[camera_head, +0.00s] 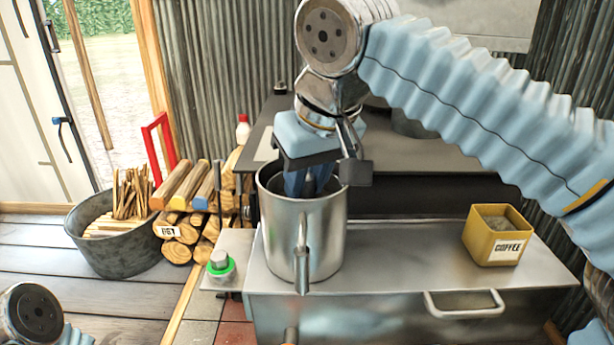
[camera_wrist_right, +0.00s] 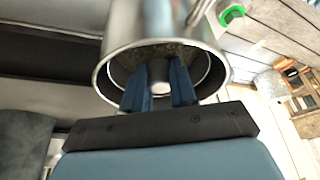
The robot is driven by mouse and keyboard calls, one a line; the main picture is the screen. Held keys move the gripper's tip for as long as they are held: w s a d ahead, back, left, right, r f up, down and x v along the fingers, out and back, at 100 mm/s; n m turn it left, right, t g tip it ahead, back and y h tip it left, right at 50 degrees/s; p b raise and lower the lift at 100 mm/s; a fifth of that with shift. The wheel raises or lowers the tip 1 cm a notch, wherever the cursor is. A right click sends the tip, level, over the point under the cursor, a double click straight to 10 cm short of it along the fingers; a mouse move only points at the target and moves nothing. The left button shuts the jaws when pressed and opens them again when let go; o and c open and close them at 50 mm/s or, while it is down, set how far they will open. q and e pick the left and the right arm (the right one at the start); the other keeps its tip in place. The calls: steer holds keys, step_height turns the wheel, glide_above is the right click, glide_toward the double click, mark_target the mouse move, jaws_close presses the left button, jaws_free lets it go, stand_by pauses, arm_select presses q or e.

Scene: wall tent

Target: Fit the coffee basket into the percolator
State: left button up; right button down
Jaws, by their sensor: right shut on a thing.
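The percolator (camera_head: 325,230) is a tall, open metal pot with its spout (camera_head: 301,250) toward me, upright on the metal surface. My right gripper (camera_head: 308,186) points down into its mouth and is shut. In the right wrist view, the fingers (camera_wrist_right: 159,80) close on a pale grey part inside the rim (camera_wrist_right: 112,38), which I take to be the coffee basket (camera_wrist_right: 159,83). A dark speckled area lies behind the fingers. The basket's lower part and how deep it sits are hidden. My left gripper is out of view.
A yellow coffee box (camera_head: 485,248) stands at the right of the metal surface (camera_head: 400,265), with bare room between it and the pot. A green-ringed knob-like item (camera_head: 220,265) stands left. Firewood (camera_head: 185,230) and a kindling tub (camera_head: 125,250) are on the floor.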

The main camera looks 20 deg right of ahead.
steer(key=shift+f, duration=0.45)
steer(key=shift+w+a+r, duration=0.1)
steer(key=shift+r, duration=0.1)
stand_by(0.7)
steer(key=c, duration=0.8)
jaws_free()
steer(key=shift+f, duration=0.1)
steer(key=shift+f, duration=0.2)
step_height(320, 180, up, 10)
steer(key=p, duration=0.6)
